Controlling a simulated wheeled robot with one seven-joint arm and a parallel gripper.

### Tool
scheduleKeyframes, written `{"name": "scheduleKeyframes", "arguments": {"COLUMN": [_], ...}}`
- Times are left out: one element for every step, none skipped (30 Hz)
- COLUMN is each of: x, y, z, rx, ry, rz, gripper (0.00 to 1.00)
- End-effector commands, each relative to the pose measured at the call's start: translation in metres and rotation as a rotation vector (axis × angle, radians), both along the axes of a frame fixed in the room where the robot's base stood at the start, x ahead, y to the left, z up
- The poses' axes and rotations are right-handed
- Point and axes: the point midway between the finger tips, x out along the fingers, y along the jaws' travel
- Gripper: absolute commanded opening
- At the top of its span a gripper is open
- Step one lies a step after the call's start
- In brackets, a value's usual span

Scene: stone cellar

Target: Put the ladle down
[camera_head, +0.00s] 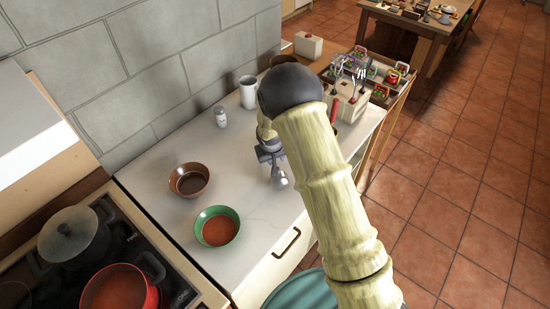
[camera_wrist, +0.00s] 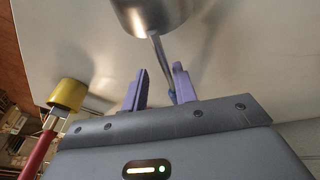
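The ladle has a shiny metal bowl (camera_head: 279,179), which shows over the pale counter (camera_head: 264,231) in the head view. In the wrist view its bowl (camera_wrist: 155,12) is at the top edge, and its thin handle (camera_wrist: 160,58) runs down between my fingers. My gripper (camera_wrist: 160,82) has its two purple fingers apart, with a gap left of the handle. The handle is close to the right finger; I cannot tell if they touch. In the head view my arm hides most of my gripper and the handle. The ladle is at or just above the counter.
A brown bowl (camera_head: 189,180), a green bowl (camera_head: 217,228) of red contents, a shaker (camera_head: 220,117) and a white cup (camera_head: 248,92) stand left of my gripper. A stove with a red pot (camera_head: 119,291) is at lower left. A utensil holder (camera_head: 348,103) stands right.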

Motion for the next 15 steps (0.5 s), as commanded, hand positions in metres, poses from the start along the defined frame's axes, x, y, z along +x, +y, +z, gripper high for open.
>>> {"name": "scheduleKeyframes", "arguments": {"x": [0.0,-0.001,-0.001,-0.001,-0.001,-0.001,-0.001,-0.001,-0.002,-0.002,-0.003,-0.004,-0.005,-0.006,-0.008], "y": [0.001,0.002,0.003,0.003,0.003,0.004,0.004,0.004,0.005,0.005,0.005,0.005,0.005,0.005,0.005], "z": [0.0,0.0,0.0,0.0,0.001,0.002,0.003,0.004,0.005,0.006,0.009,0.013,0.016,0.02,0.025], "rx": [0.0,0.0,0.001,0.0,0.0,0.0,0.0,0.0,0.001,0.001,0.001,0.001,0.001,0.002,0.002], "ry": [0.0,0.0,0.0,0.0,0.0,0.0,0.0,0.0,0.0,0.0,-0.002,-0.002,-0.003,-0.003,-0.003], "rz": [0.002,0.003,0.005,0.005,0.005,0.006,0.006,0.006,0.007,0.007,0.007,0.007,0.006,0.005,0.004], "gripper": [0.28,0.28,0.28,0.28,0.28,0.28,0.28,0.28,0.28,0.28,0.28,0.28,0.28,0.28,0.28]}}
